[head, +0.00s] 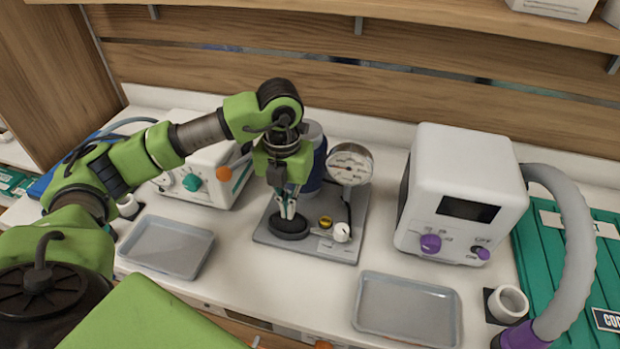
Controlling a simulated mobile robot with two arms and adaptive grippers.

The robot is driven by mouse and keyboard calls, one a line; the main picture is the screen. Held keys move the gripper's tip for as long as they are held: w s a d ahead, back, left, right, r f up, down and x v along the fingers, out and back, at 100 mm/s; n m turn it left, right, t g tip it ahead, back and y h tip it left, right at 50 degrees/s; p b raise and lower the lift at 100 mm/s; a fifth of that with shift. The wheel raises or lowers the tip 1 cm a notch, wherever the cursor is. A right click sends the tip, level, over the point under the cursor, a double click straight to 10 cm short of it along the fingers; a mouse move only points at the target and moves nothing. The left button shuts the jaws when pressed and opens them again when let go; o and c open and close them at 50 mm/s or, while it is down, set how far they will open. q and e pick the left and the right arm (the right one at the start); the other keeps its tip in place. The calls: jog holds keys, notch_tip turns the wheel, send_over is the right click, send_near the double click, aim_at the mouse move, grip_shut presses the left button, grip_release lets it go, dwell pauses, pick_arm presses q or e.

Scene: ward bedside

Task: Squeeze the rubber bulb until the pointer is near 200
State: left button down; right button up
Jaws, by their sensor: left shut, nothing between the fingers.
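The black rubber bulb (289,228) lies on the grey base plate (340,248) in the middle of the counter. My left gripper (288,212) points down right over the bulb, its fingers shut with nothing between them; I cannot tell whether the tips touch the bulb. The round gauge (350,163) stands on a post behind and to the right of the bulb; its pointer is too small to read. A blue cylinder (314,160) stands behind the gripper, partly hidden. A yellow knob (325,222) and a white knob (342,232) sit on the plate. My right gripper is not in view.
A white device with a green knob (191,182) stands at left behind my arm. A white device with a screen (463,190) and grey hose (575,240) stands at right. Empty grey trays lie at front left (167,247) and front right (407,309). A wooden shelf (400,12) runs above.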

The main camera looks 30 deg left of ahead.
pick_arm(q)
jog(key=shift+f+b, duration=0.6)
jog(key=shift+f, duration=0.3)
jog(key=shift+r+p, duration=0.85)
jog(key=shift+r, duration=0.4)
jog(key=shift+f+b, duration=1.1)
jog(key=shift+r+p, duration=0.75)
jog(key=shift+r, duration=0.35)
jog(key=shift+f, duration=0.1)
